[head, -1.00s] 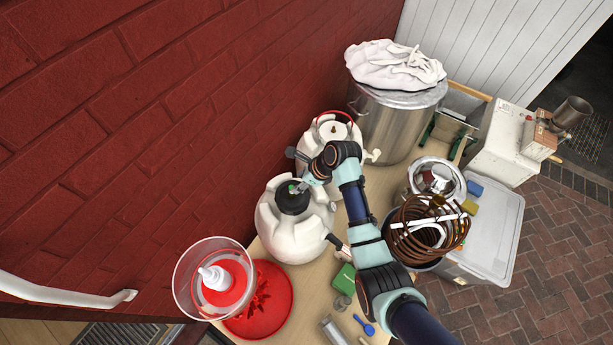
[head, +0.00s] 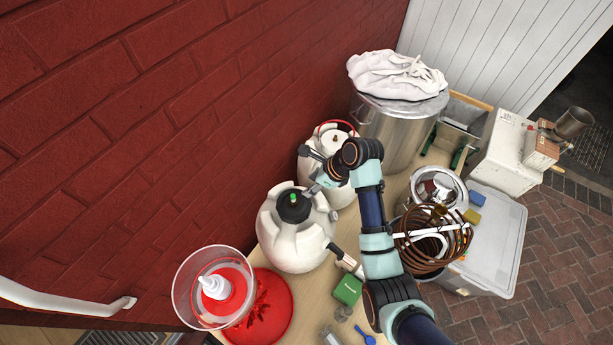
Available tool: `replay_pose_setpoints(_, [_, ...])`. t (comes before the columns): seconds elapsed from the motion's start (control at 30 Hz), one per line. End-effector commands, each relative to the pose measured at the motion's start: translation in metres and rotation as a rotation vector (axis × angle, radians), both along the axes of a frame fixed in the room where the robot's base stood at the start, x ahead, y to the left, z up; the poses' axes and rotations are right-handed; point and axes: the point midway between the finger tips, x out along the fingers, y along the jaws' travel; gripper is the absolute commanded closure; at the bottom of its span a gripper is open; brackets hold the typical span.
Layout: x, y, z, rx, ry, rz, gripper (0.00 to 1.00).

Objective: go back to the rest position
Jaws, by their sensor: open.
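My arm reaches up from the lower right of the head view. My gripper (head: 311,172) is open, with its fingers pointing left and spread apart, and nothing shows between them. It is above and between two white kegs. The near white keg (head: 295,245) has a black cap (head: 292,207) with a small green part on top. The lower finger appears close to that cap, and I cannot tell whether they touch. The far white keg (head: 312,177), with a red handle, is partly hidden behind my gripper and wrist.
A steel pot (head: 399,125) with a white cloth (head: 395,74) stands behind. A copper coil (head: 425,245) and a lidded plastic bin (head: 497,235) are right of my arm. A clear bowl (head: 184,290) and red dish (head: 277,312) are front left. The brick wall (head: 150,130) borders the left.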

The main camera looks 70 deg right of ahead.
Motion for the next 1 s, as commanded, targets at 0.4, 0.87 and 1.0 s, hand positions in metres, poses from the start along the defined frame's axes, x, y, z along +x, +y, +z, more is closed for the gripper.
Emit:
replay_pose_setpoints(0.4, [0.004, 0.003, 0.001, -0.015, 0.000, 0.022, 0.52])
replay_pose_setpoints(0.87, [0.155, 0.269, 0.108, -1.327, -0.028, 1.588, 0.52])
replay_pose_setpoints(1.0, [0.152, 0.348, 0.147, -1.754, -0.020, 1.910, 0.52])
